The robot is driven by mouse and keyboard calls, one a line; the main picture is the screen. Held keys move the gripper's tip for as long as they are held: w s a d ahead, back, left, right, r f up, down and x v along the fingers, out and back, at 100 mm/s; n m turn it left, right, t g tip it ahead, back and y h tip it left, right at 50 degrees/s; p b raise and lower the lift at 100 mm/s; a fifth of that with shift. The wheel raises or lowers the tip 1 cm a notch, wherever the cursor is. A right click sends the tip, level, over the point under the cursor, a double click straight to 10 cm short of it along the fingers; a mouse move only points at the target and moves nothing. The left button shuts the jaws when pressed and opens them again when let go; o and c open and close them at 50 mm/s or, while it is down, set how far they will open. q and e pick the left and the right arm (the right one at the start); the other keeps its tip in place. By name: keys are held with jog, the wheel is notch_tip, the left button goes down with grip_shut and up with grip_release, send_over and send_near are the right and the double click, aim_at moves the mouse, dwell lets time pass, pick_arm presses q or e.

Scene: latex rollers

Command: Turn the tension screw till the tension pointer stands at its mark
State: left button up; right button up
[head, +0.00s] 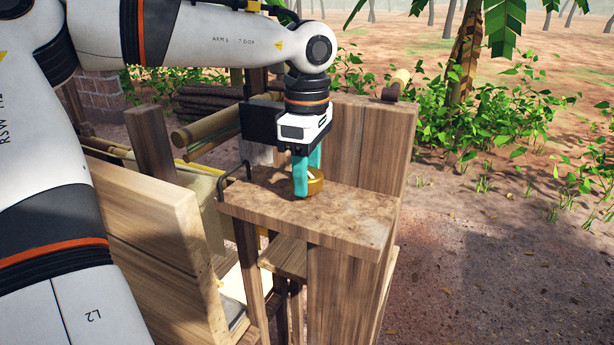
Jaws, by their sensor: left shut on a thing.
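The tension screw's round brass-coloured head (317,187) sits on top of the wooden stand's shelf (345,222). My left gripper (307,181) points straight down with its teal fingers shut on the screw head. One finger covers the near left side of the head. A small pale patch shows on top of the head, partly behind the fingers; I cannot tell whether it is a pointer. I cannot make out the tension pointer or its mark. My right gripper is not in view.
An upright wooden board (370,145) stands close behind the screw. A wooden side panel (150,250) and wooden rollers (205,130) lie to the left. Green plants (490,120) grow behind. Bare ground lies open on the right.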

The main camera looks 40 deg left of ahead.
pick_arm(q)
jog(key=n+b, duration=0.1)
jog(key=n, duration=0.3)
jog(key=shift+n, duration=0.3)
jog(key=shift+r+n+b, duration=0.1)
jog(key=shift+n+b, duration=0.5)
jog(key=shift+n, duration=1.4)
jog(key=o, duration=1)
notch_tip(320, 180, up, 12)
